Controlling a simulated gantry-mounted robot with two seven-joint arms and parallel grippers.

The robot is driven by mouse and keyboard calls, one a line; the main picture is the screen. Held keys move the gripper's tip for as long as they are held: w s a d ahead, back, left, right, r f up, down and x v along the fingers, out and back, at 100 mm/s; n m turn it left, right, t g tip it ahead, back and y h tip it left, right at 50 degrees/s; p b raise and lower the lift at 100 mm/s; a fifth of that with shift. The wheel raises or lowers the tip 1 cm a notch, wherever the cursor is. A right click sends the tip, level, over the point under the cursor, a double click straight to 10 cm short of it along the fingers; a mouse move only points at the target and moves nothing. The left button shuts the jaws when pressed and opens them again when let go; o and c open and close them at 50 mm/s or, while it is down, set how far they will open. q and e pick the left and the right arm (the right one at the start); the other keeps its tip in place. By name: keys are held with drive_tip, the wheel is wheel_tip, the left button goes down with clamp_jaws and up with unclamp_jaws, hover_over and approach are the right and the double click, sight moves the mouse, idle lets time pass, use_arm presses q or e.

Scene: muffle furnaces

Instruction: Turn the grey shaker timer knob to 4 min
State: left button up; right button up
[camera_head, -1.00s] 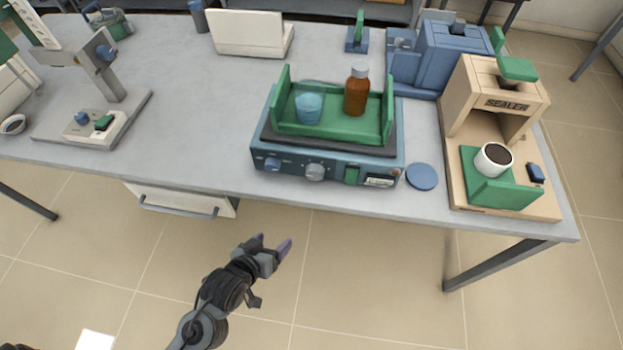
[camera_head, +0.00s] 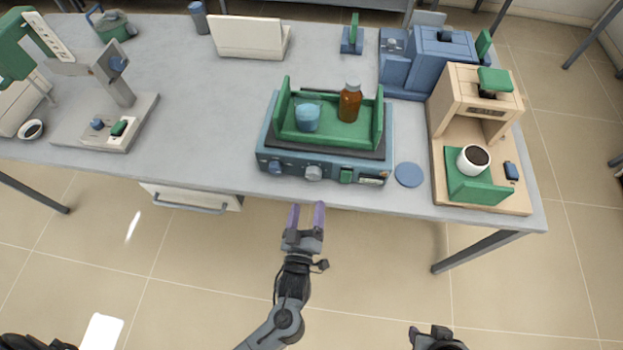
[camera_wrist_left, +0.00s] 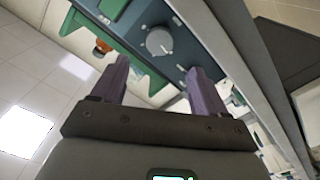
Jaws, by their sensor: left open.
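The shaker (camera_head: 262,150) stands at the front edge of the table, with a green tray on top. Its grey timer knob (camera_head: 312,173) is on the front panel, between a blue knob (camera_head: 275,167) and a green switch (camera_head: 347,176). The grey knob (camera_wrist_left: 159,41) also shows in the left wrist view, with a light pointer mark; its setting is too small to read. My left gripper (camera_head: 306,208) is open and empty, in front of and apart from the grey knob, its purple fingers pointing toward the panel. A dark part at the bottom edge seems to be my right gripper (camera_head: 435,338); its fingers are unclear.
The tray (camera_head: 313,135) holds a blue beaker (camera_head: 307,117) and a brown bottle (camera_head: 350,103). A blue disc (camera_head: 409,175) lies right of the shaker, beside a beige sealer (camera_head: 460,95) with a white cup (camera_head: 473,158). Open floor lies before the table.

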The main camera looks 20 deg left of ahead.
sight(313, 178)
use_arm(q)
drive_tip(key=b+x, duration=0.1)
drive_tip(key=x, duration=0.8)
drive_tip(key=shift+w, duration=0.1)
